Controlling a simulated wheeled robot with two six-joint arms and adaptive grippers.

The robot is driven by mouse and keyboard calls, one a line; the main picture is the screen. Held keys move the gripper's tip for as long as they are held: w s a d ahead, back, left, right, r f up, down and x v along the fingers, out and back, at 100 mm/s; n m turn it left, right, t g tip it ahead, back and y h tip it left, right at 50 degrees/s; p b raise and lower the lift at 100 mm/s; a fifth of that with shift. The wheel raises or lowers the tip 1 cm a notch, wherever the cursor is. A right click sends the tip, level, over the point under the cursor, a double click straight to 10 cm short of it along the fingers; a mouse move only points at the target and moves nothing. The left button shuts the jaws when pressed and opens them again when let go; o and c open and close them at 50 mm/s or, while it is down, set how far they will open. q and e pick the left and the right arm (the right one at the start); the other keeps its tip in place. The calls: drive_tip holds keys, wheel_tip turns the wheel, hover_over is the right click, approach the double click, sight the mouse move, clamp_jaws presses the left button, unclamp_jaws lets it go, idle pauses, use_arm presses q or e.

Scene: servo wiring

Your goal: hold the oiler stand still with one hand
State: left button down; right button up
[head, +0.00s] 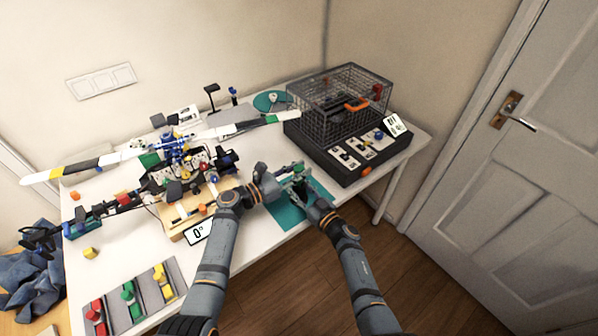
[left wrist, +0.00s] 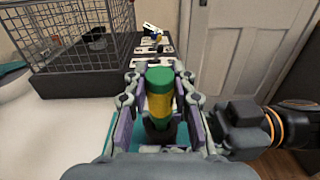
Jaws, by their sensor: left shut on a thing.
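The oiler (left wrist: 159,100) is a yellow bottle with a green top, standing upright in a dark stand (left wrist: 162,135) in the left wrist view. My left gripper (left wrist: 160,78) has its fingers on both sides and is shut on the oiler stand, which is partly hidden by the fingers. In the head view my left gripper (head: 285,183) is over the teal mat (head: 289,215) near the table's front edge. My right gripper (head: 316,205) is close beside it on the right; its fingers are too small and covered to read. It also shows at the right of the left wrist view (left wrist: 232,128).
A wire cage on a dark base (head: 333,145) stands behind and to the right. White table is clear between.

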use_arm(q)
drive_tip(key=shift+r, duration=0.7)
drive_tip(key=shift+r, duration=1.95)
use_arm(e)
drive_tip(key=o, duration=1.3)
drive_tip(key=v, duration=1.2)
